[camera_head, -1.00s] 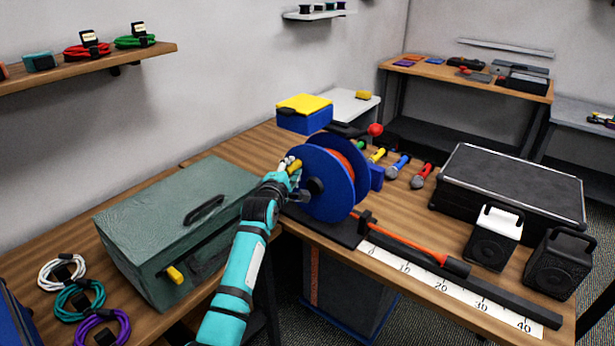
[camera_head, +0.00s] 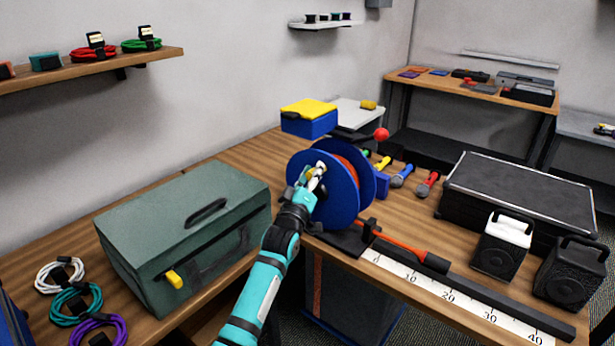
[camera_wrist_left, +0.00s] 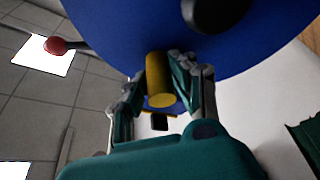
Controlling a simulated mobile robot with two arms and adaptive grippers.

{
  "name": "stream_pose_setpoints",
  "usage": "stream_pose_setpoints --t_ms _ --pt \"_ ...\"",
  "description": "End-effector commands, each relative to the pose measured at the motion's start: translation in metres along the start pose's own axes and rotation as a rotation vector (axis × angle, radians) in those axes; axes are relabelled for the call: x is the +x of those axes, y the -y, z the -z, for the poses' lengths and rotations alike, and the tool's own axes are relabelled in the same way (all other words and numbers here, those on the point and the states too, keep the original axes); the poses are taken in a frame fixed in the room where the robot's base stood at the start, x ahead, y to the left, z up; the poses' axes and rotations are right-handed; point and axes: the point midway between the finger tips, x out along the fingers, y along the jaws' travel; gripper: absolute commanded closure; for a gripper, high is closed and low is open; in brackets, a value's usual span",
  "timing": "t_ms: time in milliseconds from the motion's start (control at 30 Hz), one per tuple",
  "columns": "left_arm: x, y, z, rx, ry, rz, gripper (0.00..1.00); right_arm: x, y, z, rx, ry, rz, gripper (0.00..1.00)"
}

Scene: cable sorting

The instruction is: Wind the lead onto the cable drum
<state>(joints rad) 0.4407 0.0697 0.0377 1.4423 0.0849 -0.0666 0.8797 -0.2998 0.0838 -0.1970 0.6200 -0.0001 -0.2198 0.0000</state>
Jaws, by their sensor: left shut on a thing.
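The blue cable drum (camera_head: 349,214) stands upright on its dark base on the wooden table, with orange lead wound between its flanges. My left gripper (camera_head: 312,180) is at the upper left of the drum's near face. In the left wrist view my left gripper (camera_wrist_left: 160,95) is shut on the yellow crank handle (camera_wrist_left: 158,78), which stands out from the blue flange (camera_wrist_left: 125,25). My right gripper is not in view.
A blue and yellow box (camera_head: 309,119), several microphones (camera_head: 402,175), a black case (camera_head: 520,195) and speakers (camera_head: 502,243) stand around the drum's back and right.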

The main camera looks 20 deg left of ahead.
Motion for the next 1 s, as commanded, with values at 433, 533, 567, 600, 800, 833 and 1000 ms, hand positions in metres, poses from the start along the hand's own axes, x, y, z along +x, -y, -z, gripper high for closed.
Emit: stream_pose_setpoints --t_ms 433,533,567,600,800,833,1000 --pt "-0.009 -0.009 -0.021 0.302 -0.001 -0.125 1.00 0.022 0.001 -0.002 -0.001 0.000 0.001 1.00" --pt "-0.010 -0.011 -0.024 0.339 -0.001 -0.141 1.00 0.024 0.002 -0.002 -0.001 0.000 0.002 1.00" --pt "-0.010 -0.011 -0.025 0.349 -0.001 -0.145 1.00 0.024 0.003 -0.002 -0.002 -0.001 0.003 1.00" --pt "-0.011 -0.011 -0.025 0.360 -0.001 -0.149 1.00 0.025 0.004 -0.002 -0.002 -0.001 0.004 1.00" --pt "-0.011 -0.012 -0.027 0.390 -0.001 -0.161 1.00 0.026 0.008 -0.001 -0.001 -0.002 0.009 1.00" --pt "-0.011 -0.012 -0.027 0.392 -0.001 -0.162 1.00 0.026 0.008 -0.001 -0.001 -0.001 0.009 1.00" --pt "-0.011 -0.013 -0.028 0.395 -0.001 -0.163 1.00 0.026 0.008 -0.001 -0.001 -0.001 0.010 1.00"
